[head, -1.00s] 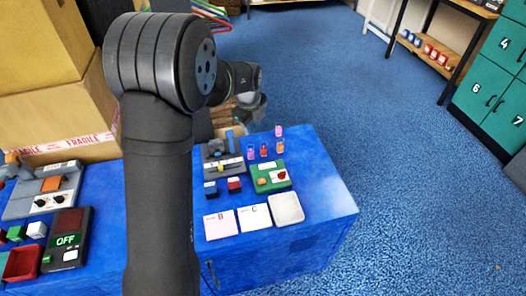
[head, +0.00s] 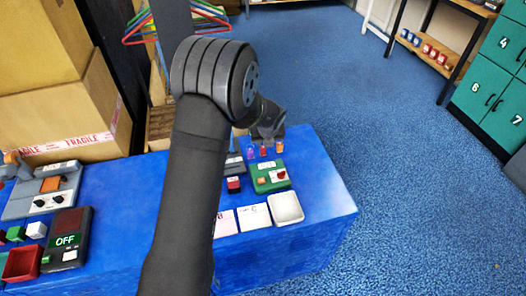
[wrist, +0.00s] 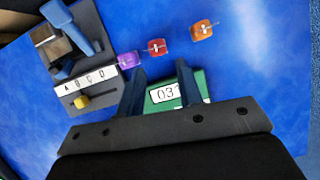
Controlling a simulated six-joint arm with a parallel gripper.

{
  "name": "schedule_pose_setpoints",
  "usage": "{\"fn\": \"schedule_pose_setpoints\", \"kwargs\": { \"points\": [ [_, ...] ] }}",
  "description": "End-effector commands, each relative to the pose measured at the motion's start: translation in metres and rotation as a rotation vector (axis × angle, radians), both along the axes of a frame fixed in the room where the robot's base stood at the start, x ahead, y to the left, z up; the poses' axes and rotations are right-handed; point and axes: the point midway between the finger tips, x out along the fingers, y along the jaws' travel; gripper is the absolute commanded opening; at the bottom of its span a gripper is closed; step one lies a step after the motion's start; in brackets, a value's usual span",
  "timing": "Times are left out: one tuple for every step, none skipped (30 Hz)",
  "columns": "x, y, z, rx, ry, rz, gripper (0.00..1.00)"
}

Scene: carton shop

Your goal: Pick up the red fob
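The red fob (head: 264,151) stands on the blue table between a purple fob (head: 251,153) and an orange fob (head: 279,147). In the wrist view the red fob (wrist: 157,48) lies beyond the fingertips, roughly in line with the gap between them. My gripper (wrist: 161,78) is open, with nothing between its fingers except the green box seen beyond. In the head view my gripper (head: 268,128) is above and behind the fobs; its fingers are hard to make out there.
The green box (head: 270,177) with buttons sits in front of the fobs. A lettered grey device (wrist: 85,82) with a blue lever is left of the purple fob (wrist: 128,59). A white tray (head: 286,208) and cards (head: 254,217) lie near the front edge. Table right of the orange fob (wrist: 203,31) is clear.

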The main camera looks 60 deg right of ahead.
Motion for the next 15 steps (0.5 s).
{"fn": "schedule_pose_setpoints", "kwargs": {
  "points": [
    [0.002,-0.002,-0.006,0.001,0.000,0.000,0.33],
    [0.003,-0.002,-0.009,0.001,0.000,0.001,0.33],
    [0.003,-0.003,-0.012,0.001,0.000,0.001,0.33],
    [0.004,-0.004,-0.014,0.001,0.000,0.001,0.33],
    [0.004,-0.004,-0.014,0.000,0.000,0.001,0.33],
    [0.005,-0.005,-0.015,0.000,0.001,0.002,0.33],
    [0.005,-0.005,-0.017,0.000,0.001,0.002,0.33],
    [0.006,-0.006,-0.018,0.000,0.001,0.002,0.33],
    [0.007,-0.007,-0.021,0.000,0.001,0.002,0.33],
    [0.008,-0.007,-0.024,0.000,0.001,0.002,0.33],
    [0.010,-0.008,-0.028,0.002,0.001,0.002,0.33],
    [0.012,-0.010,-0.033,0.002,0.001,0.002,0.33],
    [0.013,-0.011,-0.037,0.002,0.001,0.002,0.33],
    [0.015,-0.012,-0.041,0.002,0.001,0.002,0.33],
    [0.017,-0.014,-0.046,0.002,0.001,0.002,0.33]
  ]
}}
